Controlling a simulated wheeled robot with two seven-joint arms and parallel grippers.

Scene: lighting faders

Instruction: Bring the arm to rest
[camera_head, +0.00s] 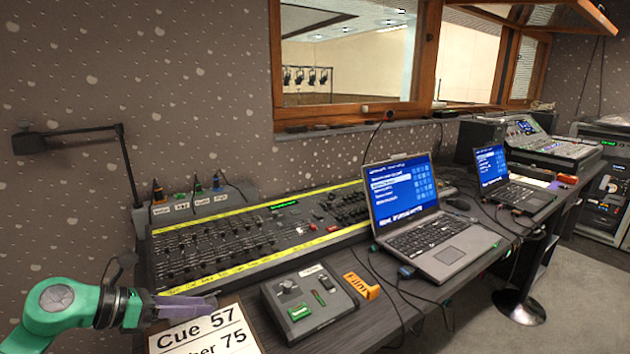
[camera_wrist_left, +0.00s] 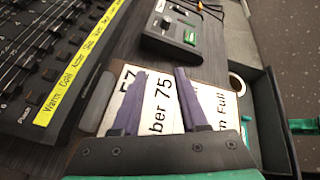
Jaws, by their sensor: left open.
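My left gripper (camera_head: 190,308) comes in from the lower left of the head view on a green arm. In the left wrist view its two purple fingers (camera_wrist_left: 156,98) stand apart with nothing between them. They are above a white cue card (camera_wrist_left: 122,76) on a brown board. The card reads "Cue 57" in the head view (camera_head: 206,335), where its lower part is cut off by the frame. The fader console (camera_head: 230,240) with yellow label strips lies behind the gripper.
A small grey control box (camera_head: 308,300) sits right of the card, with an orange tag (camera_head: 361,286) beside it. An open laptop (camera_head: 432,240) and cables are further right. A desk lamp (camera_head: 75,132) stands at the left wall. A dark tray (camera_wrist_left: 272,125) shows in the wrist view.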

